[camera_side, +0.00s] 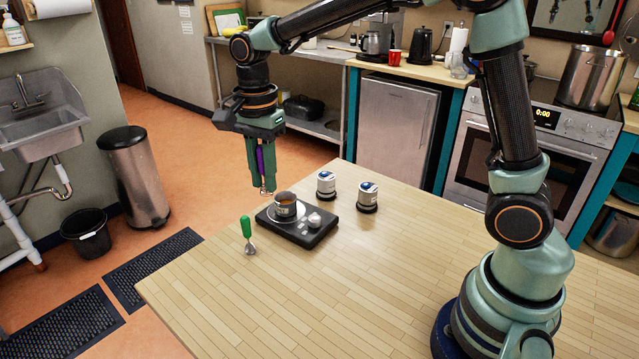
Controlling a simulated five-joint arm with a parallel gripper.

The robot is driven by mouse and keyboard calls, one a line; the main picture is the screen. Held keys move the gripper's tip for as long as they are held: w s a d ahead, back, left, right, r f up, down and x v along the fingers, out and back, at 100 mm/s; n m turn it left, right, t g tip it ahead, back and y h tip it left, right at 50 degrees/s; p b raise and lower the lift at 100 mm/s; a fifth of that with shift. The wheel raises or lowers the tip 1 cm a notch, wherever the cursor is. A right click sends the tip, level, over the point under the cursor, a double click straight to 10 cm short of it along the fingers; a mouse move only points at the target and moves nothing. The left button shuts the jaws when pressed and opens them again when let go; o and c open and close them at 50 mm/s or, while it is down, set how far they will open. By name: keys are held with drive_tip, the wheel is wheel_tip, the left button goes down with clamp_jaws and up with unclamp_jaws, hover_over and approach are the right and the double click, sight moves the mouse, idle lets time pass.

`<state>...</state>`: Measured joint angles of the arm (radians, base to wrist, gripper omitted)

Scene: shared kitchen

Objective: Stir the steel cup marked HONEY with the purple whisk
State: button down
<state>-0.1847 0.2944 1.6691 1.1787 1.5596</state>
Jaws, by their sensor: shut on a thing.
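My gripper (263,184) points down over the far left part of the table and is shut on the purple whisk (260,159). The whisk hangs upright between the fingers, its small wire end just below the fingertips. A steel cup (286,210) with brown contents sits on the round plate of a black appliance (316,238), just right of and below the whisk in the picture. The whisk end appears outside this cup. I cannot read which is marked HONEY.
A green-handled utensil (247,234) is left of the appliance. A small pale knob or lidded piece (315,220) is on the appliance's right side. The wooden table (250,305) is clear at the front. Its left edge lies close to the green-handled utensil.

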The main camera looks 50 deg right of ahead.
approach(284, 194)
drive_tip(key=s+a+f, duration=0.1)
drive_tip(key=s+a, duration=0.1)
drive_tip(key=shift+f, duration=3.55)
